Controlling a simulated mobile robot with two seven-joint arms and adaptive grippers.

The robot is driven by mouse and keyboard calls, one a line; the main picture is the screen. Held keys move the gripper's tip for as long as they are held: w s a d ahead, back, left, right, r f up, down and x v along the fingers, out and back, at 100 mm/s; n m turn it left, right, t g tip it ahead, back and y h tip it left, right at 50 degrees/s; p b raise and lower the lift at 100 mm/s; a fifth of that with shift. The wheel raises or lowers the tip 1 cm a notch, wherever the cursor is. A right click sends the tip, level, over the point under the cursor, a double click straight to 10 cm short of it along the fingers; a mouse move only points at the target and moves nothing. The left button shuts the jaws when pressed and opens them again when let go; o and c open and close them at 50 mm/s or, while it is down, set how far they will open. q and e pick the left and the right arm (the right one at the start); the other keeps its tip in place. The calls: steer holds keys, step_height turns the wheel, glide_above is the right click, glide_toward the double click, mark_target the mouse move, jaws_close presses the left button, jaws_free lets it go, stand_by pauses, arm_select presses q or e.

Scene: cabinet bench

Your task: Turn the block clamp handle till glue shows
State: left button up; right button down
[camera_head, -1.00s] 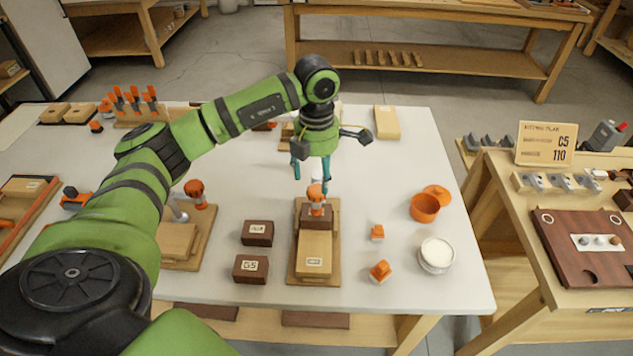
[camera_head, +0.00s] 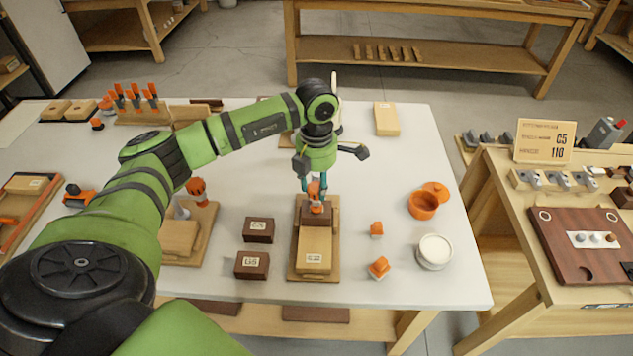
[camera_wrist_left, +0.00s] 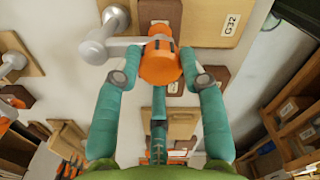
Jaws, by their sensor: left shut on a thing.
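The block clamp's orange handle (camera_head: 314,190) stands above a dark brown block (camera_head: 317,215) on a wooden board (camera_head: 292,270) in the middle of the white table. A light wood block with a printed label (camera_head: 314,252) lies in front of the dark block. My left gripper (camera_head: 313,184) comes down from above and is shut on the orange handle. In the left wrist view, its teal fingers (camera_wrist_left: 160,85) sit on both sides of the orange handle (camera_wrist_left: 160,64), beside a grey metal arm (camera_wrist_left: 118,45). I see no glue at the joint. My right gripper is not in view.
A second orange-handled clamp (camera_head: 197,189) stands on a board to the left. Two dark labelled blocks (camera_head: 252,265) lie left of the clamp. Small orange pieces (camera_head: 379,267), an orange pot (camera_head: 422,205) and a white-filled bowl (camera_head: 435,251) are on the right.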

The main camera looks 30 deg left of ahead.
mark_target(317, 187)
arm_select(q)
steer(key=shift+f, duration=0.1)
steer(key=m+b, duration=0.3)
steer(key=shift+f, duration=0.15)
steer(key=shift+m+b, duration=1.05)
steer(key=shift+m, duration=0.45)
steer(key=o, duration=1.2)
steer(key=shift+c, duration=0.2)
steer(key=shift+r, duration=0.3)
step_height(317, 187, up, 12)
